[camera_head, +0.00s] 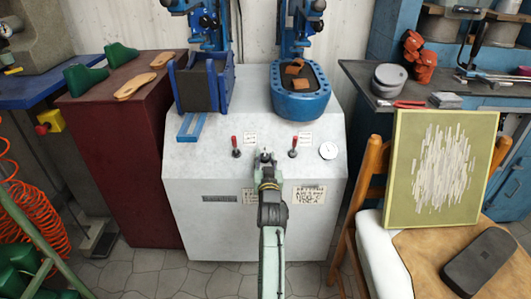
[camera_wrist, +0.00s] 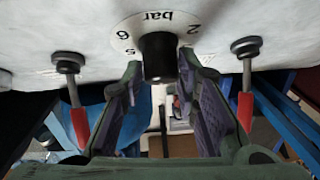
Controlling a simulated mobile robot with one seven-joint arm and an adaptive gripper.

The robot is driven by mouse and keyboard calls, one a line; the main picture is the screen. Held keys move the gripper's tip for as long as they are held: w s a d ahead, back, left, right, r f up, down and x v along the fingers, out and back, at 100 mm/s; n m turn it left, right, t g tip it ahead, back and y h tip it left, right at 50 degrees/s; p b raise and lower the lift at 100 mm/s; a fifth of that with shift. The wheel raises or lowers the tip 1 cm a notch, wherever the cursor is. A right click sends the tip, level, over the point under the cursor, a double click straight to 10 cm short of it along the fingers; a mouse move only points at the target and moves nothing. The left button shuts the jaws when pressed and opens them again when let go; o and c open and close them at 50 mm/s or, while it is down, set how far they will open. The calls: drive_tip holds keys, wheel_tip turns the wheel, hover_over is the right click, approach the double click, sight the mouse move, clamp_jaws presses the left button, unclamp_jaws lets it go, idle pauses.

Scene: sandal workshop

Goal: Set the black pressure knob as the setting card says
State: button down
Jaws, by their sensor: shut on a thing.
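The black pressure knob (camera_wrist: 158,55) stands out from a white dial plate (camera_wrist: 124,33) marked "bar" with numbers, seen upside down in the wrist view. My gripper (camera_wrist: 160,72) has one finger on each side of the knob and is shut on it. The knob's pointer mark is not visible. In the head view my gripper (camera_head: 266,162) reaches the sloped front panel of the white press (camera_head: 190,160) and hides most of the knob. A card with dark lettering (camera_head: 309,196) is on the press front, right of my arm; its text is too small to read surely.
Red-handled levers (camera_head: 236,146) (camera_head: 293,146) flank the knob closely. A round gauge (camera_head: 328,150) sits to the right. A chair with a framed panel (camera_head: 440,165) stands at right, a dark red cabinet (camera_head: 120,160) at left. Blue press fixtures (camera_head: 300,105) top the machine.

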drive_tip(key=shift+a+m+h+p, duration=0.15)
drive_tip(key=shift+m+h+p, duration=0.2)
drive_tip(key=shift+m+h, duration=0.55)
drive_tip(key=shift+f+m+h+b, duration=0.15)
drive_tip(key=shift+m+h+b, duration=0.25)
drive_tip(key=shift+m, duration=0.3)
drive_tip(key=m+h+b, duration=0.1)
drive_tip(key=b, duration=0.2)
drive_tip(key=m+h+b, duration=0.1)
drive_tip(key=m+b, duration=0.1)
drive_tip(key=shift+f+g+h+b, duration=0.3)
drive_tip(key=shift+f+b, duration=0.1)
drive_tip(key=m+g+h+b, duration=0.1)
drive_tip(key=m+h+b, duration=0.1)
drive_tip(key=b, duration=0.3)
drive_tip(key=shift+r+m+h+b, duration=0.1)
drive_tip(key=shift+m+h+b, duration=0.25)
drive_tip(key=shift+m, duration=0.45)
drive_tip(key=m+g+h+b, duration=0.1)
drive_tip(key=m+b, duration=0.1)
drive_tip(key=m+g+h+b, duration=0.1)
drive_tip(key=b, duration=0.1)
drive_tip(key=shift+r+m+g, duration=0.3)
drive_tip(key=shift+m, duration=0.1)
drive_tip(key=c, duration=1.2)
unclamp_jaws()
drive_tip(key=shift+a+r, duration=0.1)
